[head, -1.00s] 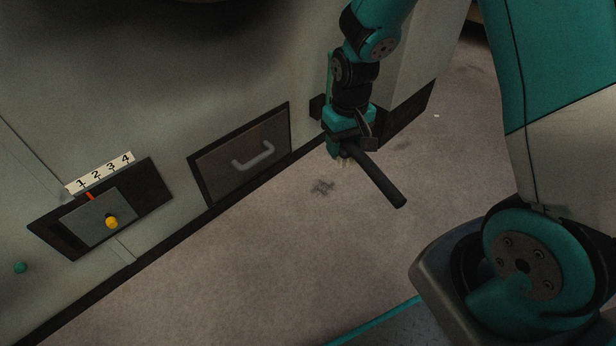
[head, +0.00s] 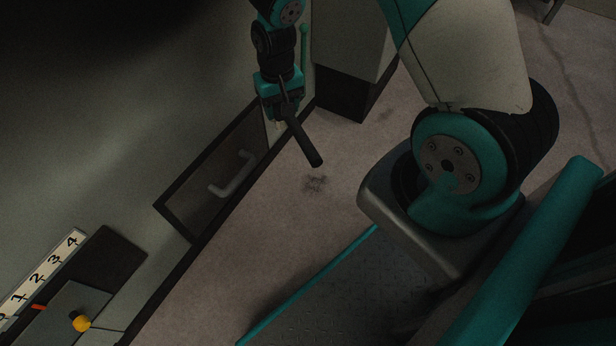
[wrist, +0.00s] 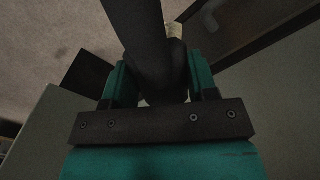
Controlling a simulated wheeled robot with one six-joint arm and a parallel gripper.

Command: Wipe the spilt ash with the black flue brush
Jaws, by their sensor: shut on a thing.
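The black flue brush (head: 304,143) is in my gripper (head: 283,103), seen in the head view at upper middle. Its dark handle slants down to the right, and a small pale part shows below the jaws. The wrist view also shows the dark handle (wrist: 145,40) between the teal fingers (wrist: 160,85), which are shut on it. The spilt ash (head: 315,183) is a dark smudge on the floor, below the tip of the handle in the head view. The brush appears above the floor and apart from the ash, though its exact height is hard to tell.
A cabinet front with a dark drawer panel and grey handle (head: 233,174) stands to the left. A numbered strip (head: 45,275) and a yellow knob (head: 81,321) are at lower left. A pale box on a dark base (head: 345,95) stands behind. Floor around the ash is clear.

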